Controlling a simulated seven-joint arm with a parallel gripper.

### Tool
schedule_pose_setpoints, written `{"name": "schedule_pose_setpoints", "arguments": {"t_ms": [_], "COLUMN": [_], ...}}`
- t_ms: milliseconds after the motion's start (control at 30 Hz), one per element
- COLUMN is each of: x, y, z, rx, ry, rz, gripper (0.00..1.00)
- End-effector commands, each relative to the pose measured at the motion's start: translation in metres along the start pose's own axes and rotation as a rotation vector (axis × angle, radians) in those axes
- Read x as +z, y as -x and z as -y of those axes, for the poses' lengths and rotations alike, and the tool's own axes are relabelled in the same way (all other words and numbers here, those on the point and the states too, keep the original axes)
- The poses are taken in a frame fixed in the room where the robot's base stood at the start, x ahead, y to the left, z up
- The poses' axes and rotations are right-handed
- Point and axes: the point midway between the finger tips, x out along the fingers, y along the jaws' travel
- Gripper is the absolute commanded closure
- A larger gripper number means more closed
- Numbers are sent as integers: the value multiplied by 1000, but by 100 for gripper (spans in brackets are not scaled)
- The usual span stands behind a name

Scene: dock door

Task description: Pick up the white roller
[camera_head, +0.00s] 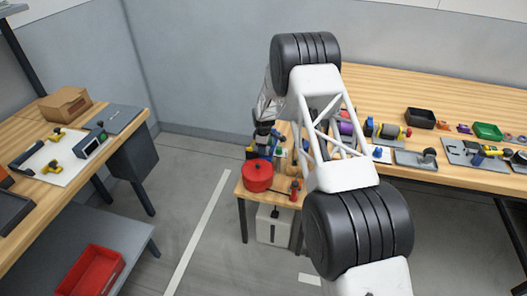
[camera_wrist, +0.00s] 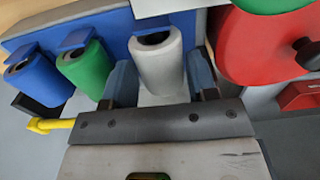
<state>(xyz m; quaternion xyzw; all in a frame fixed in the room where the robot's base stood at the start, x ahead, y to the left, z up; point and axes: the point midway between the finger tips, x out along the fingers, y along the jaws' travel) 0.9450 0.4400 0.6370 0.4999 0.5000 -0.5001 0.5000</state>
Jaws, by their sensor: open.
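The white roller (camera_wrist: 158,62) is a short white cylinder with a dark hollow end, at the middle of the wrist view. My gripper (camera_wrist: 161,80) is open, with one blue-grey finger on each side of the roller. I cannot tell whether either finger touches it. A green roller (camera_wrist: 84,68) and a blue roller (camera_wrist: 38,78) stand in a row to its left, in front of a blue rack (camera_wrist: 112,30). In the head view my arm hides most of this spot, and I cannot make out the white roller there.
A red round container (camera_wrist: 270,45) is close to the right finger; it also shows in the head view (camera_head: 257,176) on the small wooden table. A yellow piece (camera_wrist: 48,125) lies at lower left. The long workbench (camera_head: 400,88) behind carries trays and tools.

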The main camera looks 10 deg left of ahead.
Motion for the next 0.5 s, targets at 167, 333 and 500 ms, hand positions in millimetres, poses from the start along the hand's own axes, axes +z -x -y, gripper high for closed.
{"name": "schedule_pose_setpoints", "arguments": {"t_ms": [167,333,500], "x": [0,0,0], "y": [-10,-11,-11], "z": [0,0,0], "rx": [0,1,0], "ry": [0,0,0], "rz": [0,0,0], "gripper": [47,47,47]}}
